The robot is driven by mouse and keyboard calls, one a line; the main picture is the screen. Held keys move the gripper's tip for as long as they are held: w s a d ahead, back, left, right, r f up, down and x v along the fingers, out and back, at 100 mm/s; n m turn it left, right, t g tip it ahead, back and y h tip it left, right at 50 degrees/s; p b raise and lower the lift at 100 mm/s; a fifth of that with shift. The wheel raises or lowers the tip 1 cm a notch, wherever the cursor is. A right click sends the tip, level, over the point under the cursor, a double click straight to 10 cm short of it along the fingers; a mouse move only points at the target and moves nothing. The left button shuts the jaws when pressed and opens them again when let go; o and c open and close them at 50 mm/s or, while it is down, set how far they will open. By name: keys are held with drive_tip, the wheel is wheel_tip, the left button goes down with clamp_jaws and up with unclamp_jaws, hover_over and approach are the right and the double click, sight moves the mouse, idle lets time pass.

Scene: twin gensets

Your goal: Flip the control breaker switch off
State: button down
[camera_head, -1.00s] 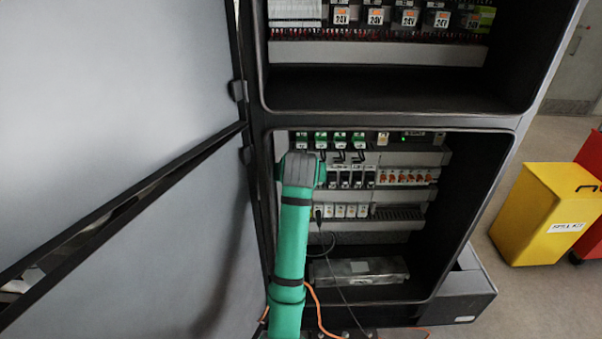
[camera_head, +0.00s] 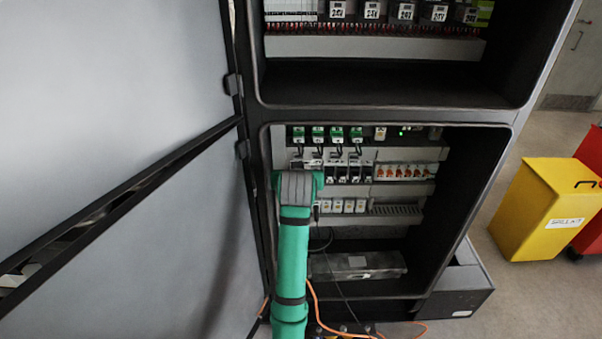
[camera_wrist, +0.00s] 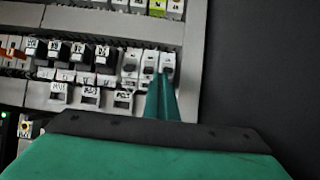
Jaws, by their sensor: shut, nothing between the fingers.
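White breakers with dark switch levers (camera_wrist: 149,66) stand in a short row at the right end of a rail in the wrist view. Their labels are too small to read, so I cannot tell which is the control breaker. My gripper (camera_wrist: 162,82) is shut and empty. Its green fingertips are at the near edge of the middle and right white breakers, overlapping them in the picture; I cannot tell whether they touch. In the head view, my arm covers the left end of this row and the gripper is not clearly visible.
Black relays (camera_wrist: 72,52) and orange switches (camera_head: 405,171) share the rail. Green-topped units (camera_head: 337,134) sit above it in the head view. The cabinet's door (camera_head: 110,70) stands open at left. A yellow bin (camera_head: 547,210) stands on the floor at right.

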drive_tip(key=shift+a+f, duration=0.1)
drive_tip(key=shift+a, duration=0.35)
drive_tip(key=shift+d+r, duration=0.15)
drive_tip(key=shift+r, duration=0.75)
